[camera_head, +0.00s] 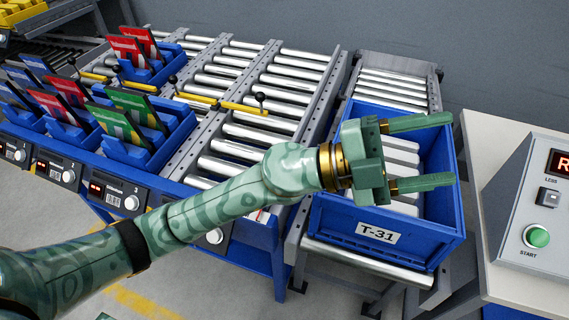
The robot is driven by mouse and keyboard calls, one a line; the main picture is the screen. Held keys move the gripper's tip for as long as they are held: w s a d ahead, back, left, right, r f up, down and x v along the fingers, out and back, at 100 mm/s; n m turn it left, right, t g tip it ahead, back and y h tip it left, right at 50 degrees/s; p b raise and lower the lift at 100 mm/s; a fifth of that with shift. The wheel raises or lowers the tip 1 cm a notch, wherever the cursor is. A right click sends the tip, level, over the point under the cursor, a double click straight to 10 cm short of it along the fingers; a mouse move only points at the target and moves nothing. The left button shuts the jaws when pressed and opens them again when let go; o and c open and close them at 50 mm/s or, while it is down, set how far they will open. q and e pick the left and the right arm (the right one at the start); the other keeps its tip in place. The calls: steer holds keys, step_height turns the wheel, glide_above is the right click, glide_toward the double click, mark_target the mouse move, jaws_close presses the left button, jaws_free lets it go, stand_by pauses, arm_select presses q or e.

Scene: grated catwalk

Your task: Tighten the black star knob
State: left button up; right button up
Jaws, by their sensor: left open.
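I cannot make out a black star knob for certain. A small black knob (260,97) stands at the right end of a yellow bar (232,106) across the rollers; its shape is too small to tell. Another dark knob (173,79) shows near the bar's left end. My left gripper (451,151) is open and empty, its two green fingers pointing right. In the picture it lies over the blue tote labelled T-31 (345,237), to the right of and nearer than the knobs. My right gripper is not in view.
Roller lanes (262,130) fill the middle. Blue racks hold red, green and blue cards (128,110) at the left. Small display units (108,192) line the front edge. A control box with a green START button (537,236) sits on a pale table (515,286) at the right.

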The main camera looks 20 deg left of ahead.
arm_select(q)
steer(key=w+a+f+m+g+y, duration=0.2)
steer(key=a+f+m+g+y, duration=0.2)
steer(key=f+g+y, duration=0.5)
steer(key=w+a+r+n+t+y, duration=0.1)
steer(key=w+a+n+t+y, duration=0.1)
steer(key=w+a+n+y, duration=0.5)
steer(key=w+a+r+n+t+y, duration=0.1)
steer(key=w+a+r+t+y, duration=0.15)
steer(key=a+y, duration=0.65)
steer(key=f+h+b, duration=0.1)
steer(key=f, duration=0.4)
steer(key=a+f+h+b, duration=0.1)
steer(key=f+b, duration=0.1)
steer(key=f, duration=0.3)
steer(key=s+a+f+h+b, duration=0.1)
steer(key=f+b, duration=0.1)
steer(key=f, duration=0.4)
steer(key=shift+a, duration=0.25)
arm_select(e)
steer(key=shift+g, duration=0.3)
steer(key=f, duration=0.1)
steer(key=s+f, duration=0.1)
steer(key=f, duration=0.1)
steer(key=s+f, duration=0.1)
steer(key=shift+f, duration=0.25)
arm_select(q)
steer(key=c, duration=1)
